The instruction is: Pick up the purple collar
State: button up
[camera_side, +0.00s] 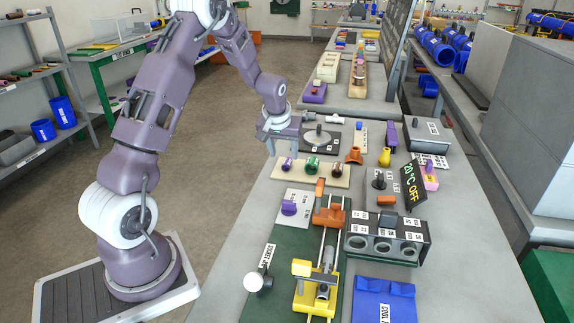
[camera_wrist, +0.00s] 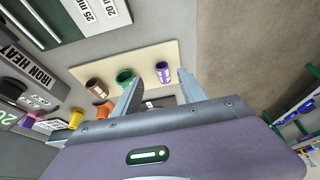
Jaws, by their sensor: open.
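A small purple collar (camera_side: 287,163) lies at the left end of a beige board (camera_side: 330,178), with a green collar (camera_side: 312,164) and a brown collar (camera_side: 337,169) beside it. In the wrist view the purple collar (camera_wrist: 162,73) has white markings and appears between my two fingertips. My gripper (camera_side: 282,147) is open and empty just above and behind the board's left end; its fingers also show in the wrist view (camera_wrist: 159,77). The gap between the fingers and the collar is hard to judge. Another purple piece (camera_side: 289,208) sits on a white plate nearer the front.
A dark plate with a grey disc (camera_side: 318,136) lies behind the board. An orange fitting (camera_side: 354,156) stands close to its right end. An orange and yellow clamp on rails (camera_side: 318,285) and a grey block with round openings (camera_side: 385,245) stand in front.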

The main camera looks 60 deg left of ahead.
aim_at(285, 164)
jog(key=x, duration=0.7)
jog(key=shift+w+a+f, duration=0.15)
jog(key=shift+w+a, duration=0.15)
jog(key=shift+a, duration=0.2)
grip_shut()
